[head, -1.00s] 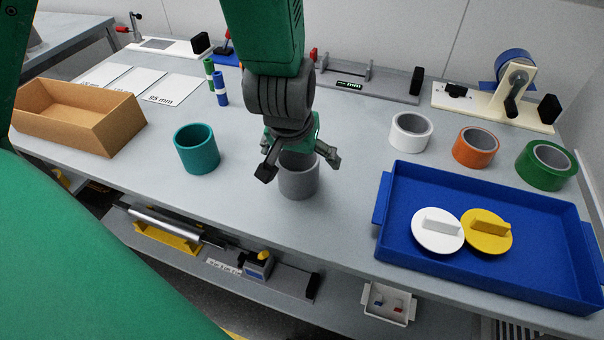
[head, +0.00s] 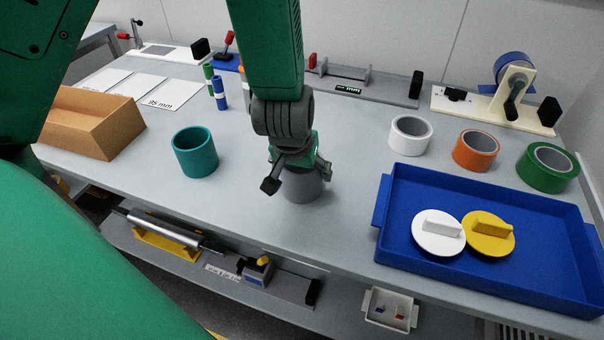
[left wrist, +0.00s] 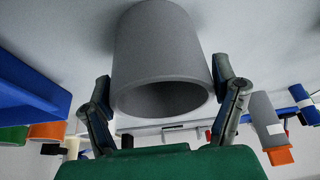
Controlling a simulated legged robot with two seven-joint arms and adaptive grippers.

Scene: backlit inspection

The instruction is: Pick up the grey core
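The grey core (head: 303,188) stands upright on the grey bench near its front edge; its upper part is hidden behind my gripper in the head view. My left gripper (head: 298,179) is lowered over it from above, one finger on each side. In the left wrist view the grey core (left wrist: 162,50) fills the space between the fingertips (left wrist: 163,80), with its open round end facing the camera. Both fingers appear to press against its wall, with no clear gap. The core still appears to rest on the bench. My right gripper is not in view.
A teal core (head: 195,153) stands left of the gripper. A cardboard box (head: 105,136) is further left. A blue tray (head: 400,240) holds white and yellow lids on the right. White (head: 410,136), orange (head: 475,150) and green (head: 548,167) rolls stand behind it.

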